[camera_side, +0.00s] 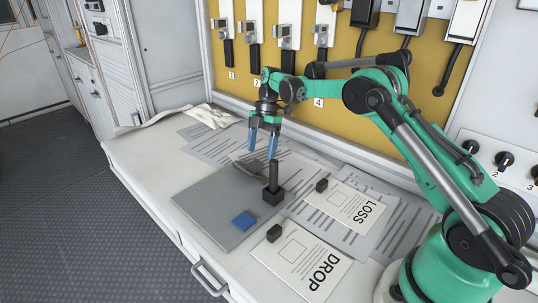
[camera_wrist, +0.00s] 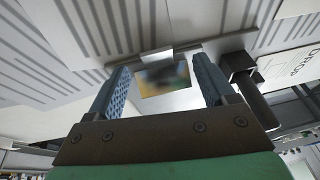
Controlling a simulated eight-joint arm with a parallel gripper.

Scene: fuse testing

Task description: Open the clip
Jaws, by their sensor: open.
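My gripper (camera_side: 261,156) points down over the far part of the grey board (camera_side: 205,202), its two blue fingers spread apart with nothing held between them. What looks like the clip, a small metal piece (camera_side: 249,167), lies on the board just below the fingertips. In the wrist view a shiny bent metal piece (camera_wrist: 157,55) shows between the fingertips of my gripper (camera_wrist: 160,66), with a mirror-like coloured face below it. I cannot tell whether the fingers touch it. A black upright handle on a block (camera_side: 273,190) stands close to the right of the fingers.
Cards marked DROP (camera_side: 302,264) and LOSS (camera_side: 346,207) lie to the right, each with a black block. Printed sheets (camera_side: 208,143) lie behind. A yellow panel (camera_side: 350,95) with switches stands at the back.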

